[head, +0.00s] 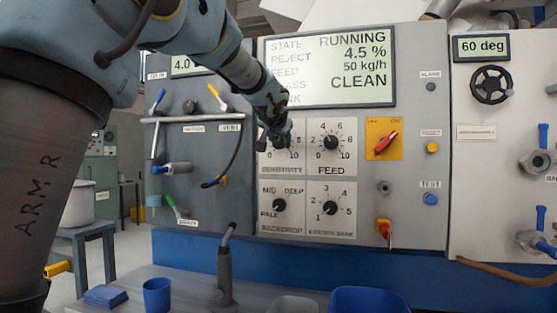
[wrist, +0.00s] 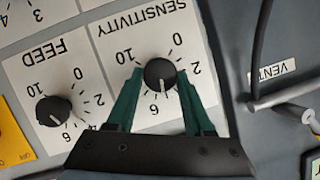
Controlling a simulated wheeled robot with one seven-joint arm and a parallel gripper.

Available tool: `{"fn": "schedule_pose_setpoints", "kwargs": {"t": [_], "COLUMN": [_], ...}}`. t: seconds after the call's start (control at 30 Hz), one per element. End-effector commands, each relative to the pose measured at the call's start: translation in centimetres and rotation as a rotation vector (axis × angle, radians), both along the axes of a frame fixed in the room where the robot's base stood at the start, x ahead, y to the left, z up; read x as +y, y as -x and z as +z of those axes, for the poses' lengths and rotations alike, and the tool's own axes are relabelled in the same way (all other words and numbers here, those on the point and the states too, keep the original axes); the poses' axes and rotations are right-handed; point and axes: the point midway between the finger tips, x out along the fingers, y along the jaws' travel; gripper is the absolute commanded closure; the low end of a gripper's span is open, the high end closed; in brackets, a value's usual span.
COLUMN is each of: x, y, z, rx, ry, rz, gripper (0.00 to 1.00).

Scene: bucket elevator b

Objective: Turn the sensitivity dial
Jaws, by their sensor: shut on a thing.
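The sensitivity dial (wrist: 160,75) is a round black knob with a white pointer line on a white scale plate marked SENSITIVITY. In the wrist view the pointer is toward the 6 side of the scale. My gripper (wrist: 161,76) has its green fingers on either side of the knob and is shut on it. The fingers hide some scale numbers. In the head view my gripper (head: 275,128) covers most of this dial, and the lower part of its plate (head: 280,170) shows.
The feed dial (head: 331,142) is to the right, with the backdrop dial (head: 279,205) below. A red switch (head: 387,141) on a yellow plate is further right. The display (head: 330,68) reads RUNNING, 4.5 %, 50 kg/h, CLEAN. A black cable (head: 232,160) hangs at the left.

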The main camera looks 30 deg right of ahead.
Motion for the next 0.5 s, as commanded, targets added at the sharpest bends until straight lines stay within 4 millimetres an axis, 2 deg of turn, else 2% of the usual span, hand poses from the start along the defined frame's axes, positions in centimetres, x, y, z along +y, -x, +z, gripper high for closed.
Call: {"fn": "schedule_pose_setpoints", "kwargs": {"t": [0.03, 0.5], "x": [-0.11, -0.20], "y": [0.09, 0.18], "z": [-0.89, -0.44], "rx": [-0.023, -0.184], "ry": [-0.022, -0.198], "rz": [-0.001, 0.000], "gripper": [1.00, 1.00]}}
